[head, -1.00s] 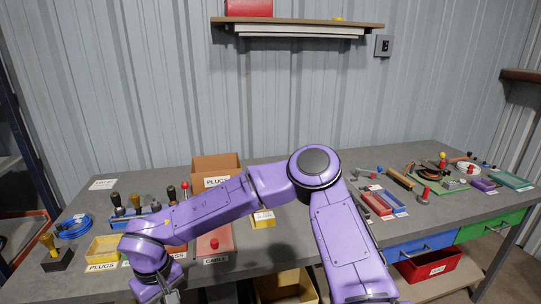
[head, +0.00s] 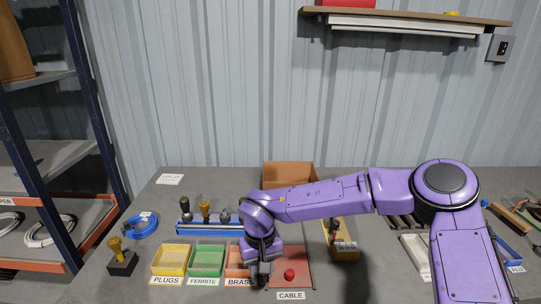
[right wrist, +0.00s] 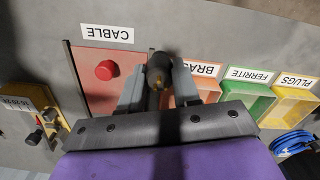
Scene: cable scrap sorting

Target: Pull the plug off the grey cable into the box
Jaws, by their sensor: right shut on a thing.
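My right gripper (head: 262,279) hangs at the table's front, between the orange BRASS tray (head: 236,257) and the red CABLE plate (head: 305,259). In the right wrist view it (right wrist: 158,96) is shut on a dark piece with a brass-coloured end (right wrist: 158,71). I cannot tell whether this piece is a tool or a plug. The yellow PLUGS box (head: 170,248) stands at the left end of the tray row and looks empty. I cannot make out a grey cable on the table. My left gripper is not in view.
The green FERRITE tray (head: 207,260) stands between PLUGS and BRASS. A red knob (head: 290,275) sits on the CABLE plate. Behind are a blue tool rack (head: 184,228) and a cardboard box (head: 288,174). A blue cable coil (head: 141,226) and a black block with a yellow-topped handle (head: 122,264) are at left.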

